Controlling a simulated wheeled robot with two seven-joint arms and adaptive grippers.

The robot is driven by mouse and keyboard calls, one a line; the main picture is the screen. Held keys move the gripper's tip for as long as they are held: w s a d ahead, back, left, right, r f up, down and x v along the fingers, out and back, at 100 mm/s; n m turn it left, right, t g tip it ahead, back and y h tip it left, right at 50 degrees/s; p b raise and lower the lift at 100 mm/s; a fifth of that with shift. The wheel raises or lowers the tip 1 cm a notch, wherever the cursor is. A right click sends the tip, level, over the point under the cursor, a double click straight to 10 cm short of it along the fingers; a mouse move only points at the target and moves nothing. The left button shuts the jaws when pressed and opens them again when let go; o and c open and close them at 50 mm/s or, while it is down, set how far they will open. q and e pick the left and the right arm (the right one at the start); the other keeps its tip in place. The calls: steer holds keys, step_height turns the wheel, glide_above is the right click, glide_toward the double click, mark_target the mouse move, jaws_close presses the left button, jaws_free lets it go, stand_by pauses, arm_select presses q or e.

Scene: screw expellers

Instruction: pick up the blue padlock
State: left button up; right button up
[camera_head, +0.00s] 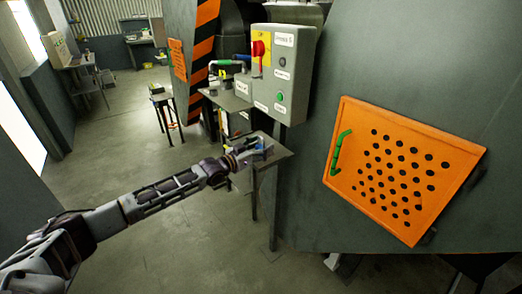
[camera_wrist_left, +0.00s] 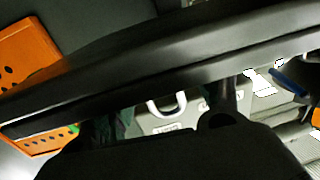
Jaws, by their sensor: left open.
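My left gripper (camera_head: 258,152) is open at the end of the arm reaching in from the left in the head view. In the left wrist view, dark gripper parts cover most of the picture. A blue piece (camera_wrist_left: 289,83) shows at the right; I cannot tell if it is the padlock. My right gripper is not in view.
A higher shelf (camera_head: 228,100) holds a green-handled thing (camera_head: 220,63). A large grey machine with an orange perforated door (camera_head: 400,170) fills the right. Open floor (camera_head: 180,235) lies front left.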

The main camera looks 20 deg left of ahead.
arm_select(q)
steer(key=c, duration=1.2)
steer(key=shift+o, duration=0.2)
steer(key=shift+r, duration=0.15)
steer(key=shift+r, duration=4.9)
